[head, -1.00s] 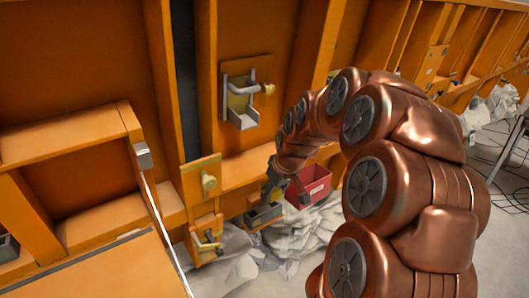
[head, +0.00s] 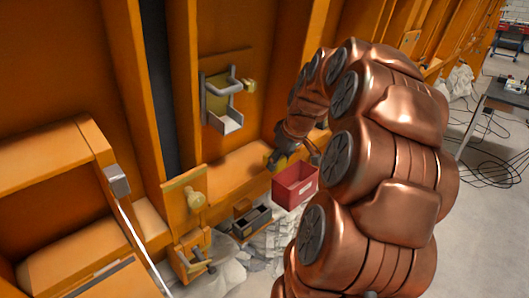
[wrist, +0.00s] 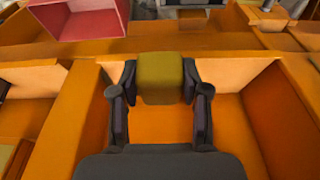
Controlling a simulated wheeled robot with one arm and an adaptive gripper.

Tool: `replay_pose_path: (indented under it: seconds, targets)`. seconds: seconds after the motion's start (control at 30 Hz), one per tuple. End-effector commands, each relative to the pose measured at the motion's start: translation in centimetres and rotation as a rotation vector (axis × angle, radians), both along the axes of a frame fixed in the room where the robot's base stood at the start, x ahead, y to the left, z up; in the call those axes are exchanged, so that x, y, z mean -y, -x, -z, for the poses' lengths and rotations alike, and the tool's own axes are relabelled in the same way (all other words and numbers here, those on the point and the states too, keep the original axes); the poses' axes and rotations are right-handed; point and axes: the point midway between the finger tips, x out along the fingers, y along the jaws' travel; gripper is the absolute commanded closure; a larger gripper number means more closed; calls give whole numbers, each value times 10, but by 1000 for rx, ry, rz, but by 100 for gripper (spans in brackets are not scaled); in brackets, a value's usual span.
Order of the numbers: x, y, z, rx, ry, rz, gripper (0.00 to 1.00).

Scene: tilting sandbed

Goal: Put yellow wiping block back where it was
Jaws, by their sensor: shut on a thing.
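The yellow wiping block (wrist: 161,78) is between the fingertips of my gripper (wrist: 160,88) in the wrist view. My gripper is shut on its two sides. In the head view my gripper (head: 284,158) is at the end of the copper arm, above and behind the red bin, with a bit of yellow showing at its tip. The block is mostly hidden there. In the wrist view it is over an orange ledge; I cannot tell whether it touches anything.
The red bin (head: 296,184) stands close below my gripper and shows in the wrist view (wrist: 90,22). A dark compartment tray (head: 250,222) sits left of it. A grey metal holder (head: 222,105) is on the orange wall. Orange beams enclose the space around the gripper.

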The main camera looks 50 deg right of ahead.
Motion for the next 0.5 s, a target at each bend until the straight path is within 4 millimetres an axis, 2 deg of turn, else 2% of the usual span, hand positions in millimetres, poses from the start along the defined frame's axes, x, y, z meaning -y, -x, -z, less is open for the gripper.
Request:
replay_pose_path:
  seconds: [0.5]
  targets:
    - [33, -71, 6, 0, 0, -1, 87]
